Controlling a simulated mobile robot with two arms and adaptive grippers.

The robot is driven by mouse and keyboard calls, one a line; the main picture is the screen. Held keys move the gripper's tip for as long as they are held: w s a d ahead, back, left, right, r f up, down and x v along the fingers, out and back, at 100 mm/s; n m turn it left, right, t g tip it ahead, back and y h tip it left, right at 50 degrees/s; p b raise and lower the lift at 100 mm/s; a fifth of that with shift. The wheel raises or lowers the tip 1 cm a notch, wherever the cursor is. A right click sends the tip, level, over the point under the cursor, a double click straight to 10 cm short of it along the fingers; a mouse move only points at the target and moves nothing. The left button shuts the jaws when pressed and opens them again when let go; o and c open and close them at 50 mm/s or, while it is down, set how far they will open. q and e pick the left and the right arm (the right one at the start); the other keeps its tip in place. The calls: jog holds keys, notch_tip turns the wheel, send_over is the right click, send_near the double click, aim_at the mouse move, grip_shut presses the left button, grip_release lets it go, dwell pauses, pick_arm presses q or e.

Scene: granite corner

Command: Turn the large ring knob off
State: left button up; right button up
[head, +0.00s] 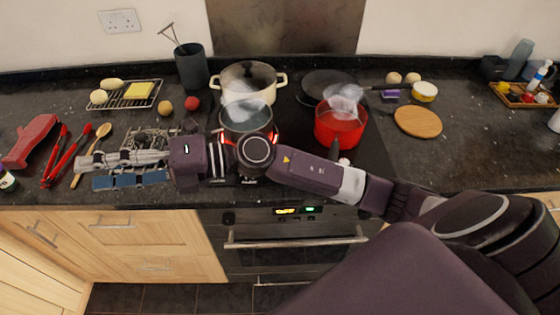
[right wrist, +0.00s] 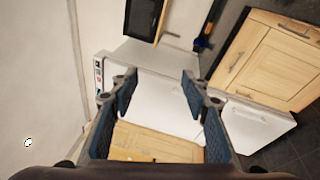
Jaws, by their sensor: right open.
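The black hob (head: 376,160) and the oven front panel (head: 262,217) are in the middle of the head view. A small dark round shape, perhaps a knob (head: 228,217), shows at the panel's left. I cannot tell which knob is the large ring's, and my right arm hides part of the hob's front. Red glow shows beside my wrist, near a steaming pot (head: 246,118). My right gripper (head: 86,172) is open and empty, pointing left over the counter, left of the panel. It also shows in the right wrist view (right wrist: 158,88). My left gripper is out of view.
A cream pot (head: 262,97), a red steaming pot (head: 333,133) and a black pan (head: 318,84) stand on the hob. Utensils near my right gripper include red tongs (head: 62,160) and a wooden spoon (head: 92,150). The oven handle (head: 296,242) runs below the panel.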

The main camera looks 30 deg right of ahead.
jog(key=w+d+f+n+g+h, duration=0.1)
jog(key=d+f+n+g+h, duration=0.45)
jog(key=d+f+h, duration=0.8)
jog(key=d+h, duration=0.1)
jog(key=d, duration=0.6)
jog(key=w+d+f+h, duration=0.1)
jog(key=d+h, duration=0.1)
jog(key=d, duration=0.6)
jog(key=d+f+m+h, duration=0.1)
jog(key=d+f+h, duration=0.1)
jog(key=d, duration=0.6)
jog(key=shift+w+d+g, duration=0.2)
jog(key=shift+w+g, duration=0.15)
jog(key=shift+w, duration=0.05)
jog(key=shift+d+f+h, duration=0.2)
jog(key=shift+d+h, duration=0.05)
notch_tip(320, 180, down, 6)
jog(key=shift+f+p, duration=0.1)
jog(key=shift+p, duration=1.15)
jog(key=shift+f, duration=0.55)
